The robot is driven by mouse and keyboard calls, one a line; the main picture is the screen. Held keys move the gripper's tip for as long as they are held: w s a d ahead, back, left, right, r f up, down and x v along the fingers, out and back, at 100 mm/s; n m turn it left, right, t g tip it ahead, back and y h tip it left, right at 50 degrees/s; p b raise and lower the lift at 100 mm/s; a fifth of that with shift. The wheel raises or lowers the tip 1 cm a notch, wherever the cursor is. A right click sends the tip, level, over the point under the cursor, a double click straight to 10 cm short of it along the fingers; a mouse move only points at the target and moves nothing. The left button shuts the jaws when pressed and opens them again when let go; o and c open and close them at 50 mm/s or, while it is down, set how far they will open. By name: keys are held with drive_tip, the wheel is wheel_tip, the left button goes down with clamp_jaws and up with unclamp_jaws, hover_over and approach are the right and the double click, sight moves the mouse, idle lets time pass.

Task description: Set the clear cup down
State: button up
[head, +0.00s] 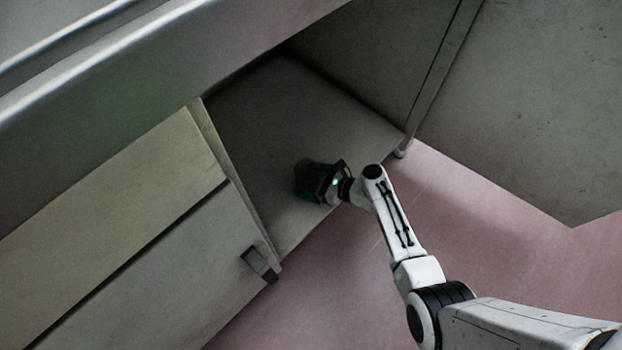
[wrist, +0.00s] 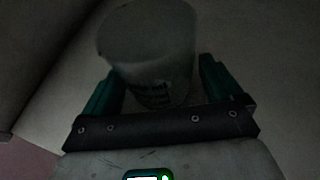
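The clear cup (wrist: 150,55) shows in the wrist view as a dim, greyish, tapered cup with faint dark lettering low on its side. It is between the two teal fingers of my gripper (wrist: 157,85), which appears shut on it, though the contact is dark. In the head view my gripper (head: 318,181) is inside the open cabinet bay, over the bay's grey floor (head: 275,120). The cup is not clearly distinguishable there. Whether the cup's base touches the surface is too dark to tell.
A cabinet front (head: 150,240) with a dark handle (head: 260,264) stands left of the bay. A large grey panel (head: 540,100) is at the right. The pink floor (head: 480,210) is open in front of the bay. A grey metal ledge (head: 160,50) runs above.

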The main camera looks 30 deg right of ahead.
drive_tip(key=shift+o, duration=0.5)
drive_tip(key=shift+r, duration=0.1)
drive_tip(key=shift+s+d+r+p, duration=0.15)
drive_tip(key=shift+s+r+p, duration=0.05)
drive_tip(key=shift+p, duration=0.1)
drive_tip(key=p+v, duration=0.5)
drive_tip(key=v, duration=0.6)
drive_tip(key=s+a+r+n+g+h, duration=0.1)
drive_tip(key=s+a+r+n+g, duration=0.15)
drive_tip(key=s+n+g, duration=0.95)
drive_tip(key=s+d+r+n+t+h, duration=0.1)
drive_tip(key=s+d+r+n+h, duration=0.1)
drive_tip(key=r+n, duration=0.4)
drive_tip(key=s+d+r+n+t+h, duration=0.1)
drive_tip(key=s+r+n+h, duration=0.4)
drive_tip(key=n, duration=0.5)
wheel_tip(320, 180, up, 3)
drive_tip(key=shift+s+d+f, duration=0.15)
drive_tip(key=shift+s+d, duration=0.25)
drive_tip(key=shift+s, duration=0.4)
